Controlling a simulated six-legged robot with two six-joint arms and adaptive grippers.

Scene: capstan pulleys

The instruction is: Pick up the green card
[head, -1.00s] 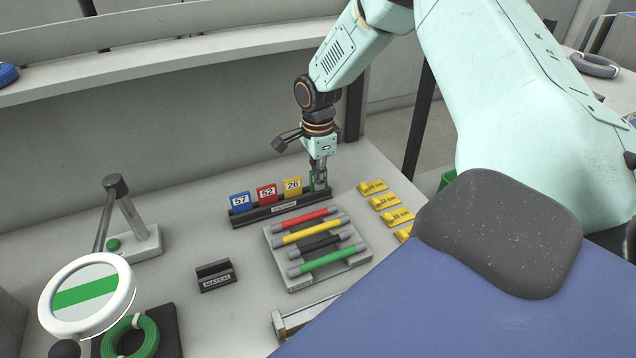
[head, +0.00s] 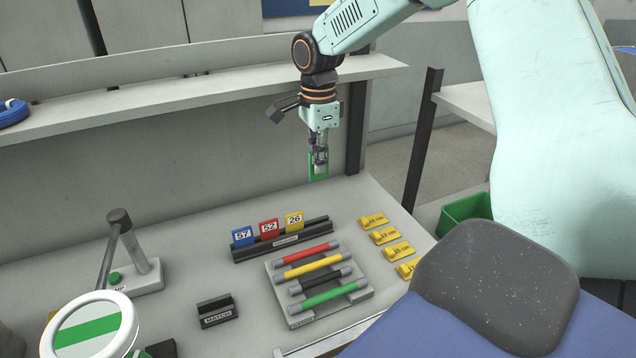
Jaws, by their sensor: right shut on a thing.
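The green card (head: 312,168) is in my right gripper (head: 319,160), which is shut on it and holds it upright, clear above the card rack. The gripper fingers hide part of the card's face. The dark card rack (head: 262,249) stands on the bench below, with the blue card 57 (head: 243,236), the red card 52 (head: 269,228) and the yellow card 26 (head: 294,220) in it. The rack's right end is empty. My left gripper is not in view.
A grey tray (head: 367,294) holds red, yellow, black and green rods. Yellow tags (head: 383,236) lie to its right. A small black MATCH holder (head: 217,311) stands left of the tray. A magnifier lamp (head: 92,329) is at lower left. A shelf (head: 180,88) runs behind.

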